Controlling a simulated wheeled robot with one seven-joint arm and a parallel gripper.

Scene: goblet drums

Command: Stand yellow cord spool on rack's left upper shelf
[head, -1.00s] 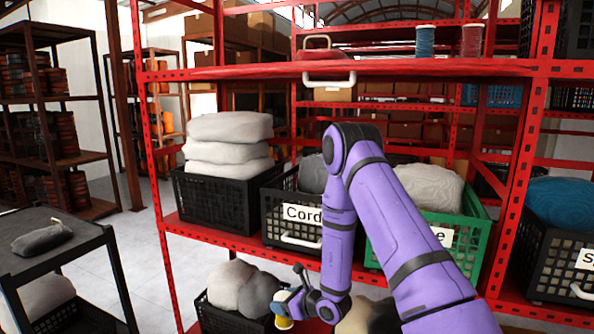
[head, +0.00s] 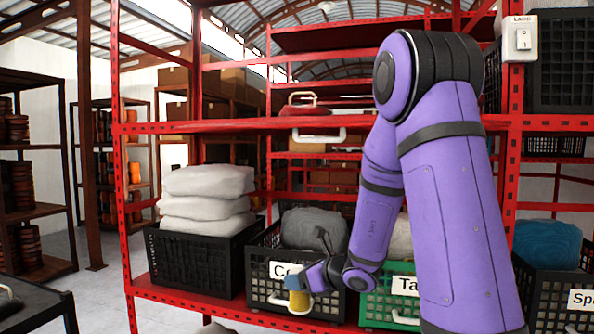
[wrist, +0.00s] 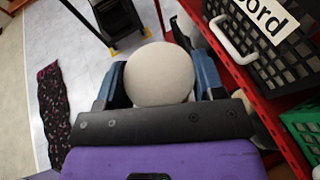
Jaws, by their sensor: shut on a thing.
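The yellow cord spool (head: 299,300) is in my gripper (head: 305,285), low in front of the Cord crate in the head view. In the wrist view the spool's pale round end (wrist: 159,74) sits between the two blue fingers of my gripper (wrist: 160,80), which are shut on it. The red rack (head: 215,126) stands ahead. Its upper left shelf holds a red case with a handle (head: 303,106) near the middle, and the shelf is bare toward its left end. My arm hides the shelf's right part.
Below are a black crate of pale sacks (head: 205,262), the Cord crate (head: 262,285) and a green crate (head: 376,307). A white switch box (head: 520,39) is on the right post. A dark cart (head: 38,310) stands at lower left. A patterned cloth (wrist: 55,110) lies on the floor.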

